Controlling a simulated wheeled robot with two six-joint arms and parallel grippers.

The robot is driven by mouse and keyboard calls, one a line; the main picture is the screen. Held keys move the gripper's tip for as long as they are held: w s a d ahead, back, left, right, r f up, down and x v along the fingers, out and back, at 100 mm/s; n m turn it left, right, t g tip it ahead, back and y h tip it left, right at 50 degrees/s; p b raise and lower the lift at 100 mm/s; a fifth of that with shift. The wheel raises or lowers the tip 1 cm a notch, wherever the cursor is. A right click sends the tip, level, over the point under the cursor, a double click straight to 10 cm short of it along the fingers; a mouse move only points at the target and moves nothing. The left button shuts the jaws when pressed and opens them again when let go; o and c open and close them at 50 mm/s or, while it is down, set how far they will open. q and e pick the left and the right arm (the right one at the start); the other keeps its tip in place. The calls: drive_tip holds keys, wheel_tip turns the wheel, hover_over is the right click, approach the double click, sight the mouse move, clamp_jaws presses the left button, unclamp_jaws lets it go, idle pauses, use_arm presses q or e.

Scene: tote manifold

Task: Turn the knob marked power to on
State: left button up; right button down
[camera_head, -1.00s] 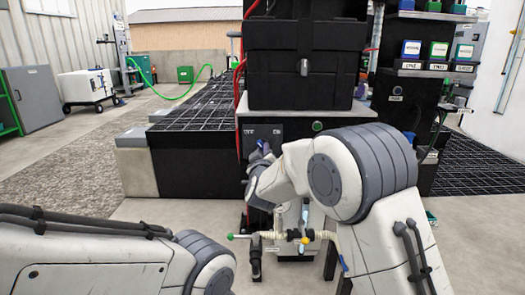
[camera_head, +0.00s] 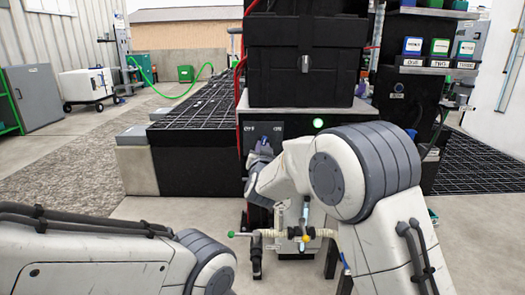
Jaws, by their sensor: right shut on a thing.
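The dark control panel (camera_head: 295,131) is on the front of the machine under the black bins. It has small white markings at left and right above the knob. The blue knob (camera_head: 263,142) is small and partly hidden by my right gripper (camera_head: 260,152), which is shut on it. The knob's exact angle is hard to tell. To its right, a round light (camera_head: 318,123) on the panel glows bright green-white. My left arm lies across the lower left, and its gripper is out of the picture.
Below the panel, a pale pipe with a green-tipped handle (camera_head: 231,234) and a yellow fitting (camera_head: 307,238) runs near my right arm. Black bins (camera_head: 305,40) stand above the panel. A black grating (camera_head: 205,105) lies to the left. Open floor is at the left.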

drive_tip(key=m+b, duration=0.2)
drive_tip(key=m, duration=0.3)
drive_tip(key=shift+m, duration=0.4)
idle(0.4)
drive_tip(key=c, duration=0.8)
unclamp_jaws()
drive_tip(key=s+p, duration=0.2)
drive_tip(key=s, duration=0.8)
drive_tip(key=shift+s+p, duration=0.3)
drive_tip(key=shift+p, duration=0.1)
